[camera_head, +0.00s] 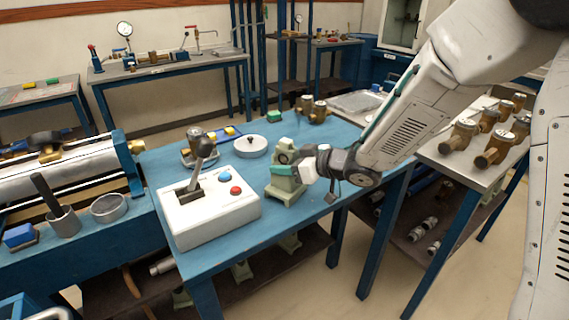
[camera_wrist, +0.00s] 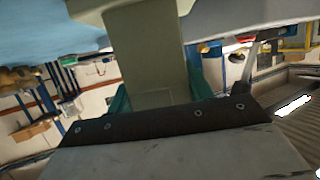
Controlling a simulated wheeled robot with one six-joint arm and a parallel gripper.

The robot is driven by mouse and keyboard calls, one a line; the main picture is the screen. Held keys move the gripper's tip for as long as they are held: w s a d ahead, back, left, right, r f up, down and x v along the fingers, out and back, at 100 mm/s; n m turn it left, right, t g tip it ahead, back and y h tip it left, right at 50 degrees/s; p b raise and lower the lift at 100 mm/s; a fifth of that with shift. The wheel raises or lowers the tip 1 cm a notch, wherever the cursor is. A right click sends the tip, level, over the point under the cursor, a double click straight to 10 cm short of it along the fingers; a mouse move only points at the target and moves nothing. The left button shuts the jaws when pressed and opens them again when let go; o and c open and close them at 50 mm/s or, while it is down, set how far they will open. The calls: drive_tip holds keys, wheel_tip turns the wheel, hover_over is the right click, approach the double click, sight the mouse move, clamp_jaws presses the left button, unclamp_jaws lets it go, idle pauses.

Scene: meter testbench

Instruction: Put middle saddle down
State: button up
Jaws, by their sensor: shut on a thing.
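The pale green saddle (camera_head: 287,188) is upright at the right front part of the blue table (camera_head: 215,272), right of the white control box. Its base appears at or just above the tabletop; I cannot tell whether it touches. My gripper (camera_head: 284,169) reaches in from the right, with its teal fingers shut on the saddle's upright. In the wrist view the saddle's upright (camera_wrist: 146,55) stands between the two teal fingers (camera_wrist: 157,95), and the rest of the saddle is only partly in frame.
The white control box (camera_head: 212,208) with a lever stands close on the left. A round white dish (camera_head: 251,146), a green block (camera_head: 274,116) and brass meters (camera_head: 314,109) lie behind. Similar green saddles (camera_head: 290,243) sit on the lower shelf. A side table (camera_head: 455,178) holds more brass meters.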

drive_tip(key=o, duration=1.5)
drive_tip(key=shift+f, duration=0.15)
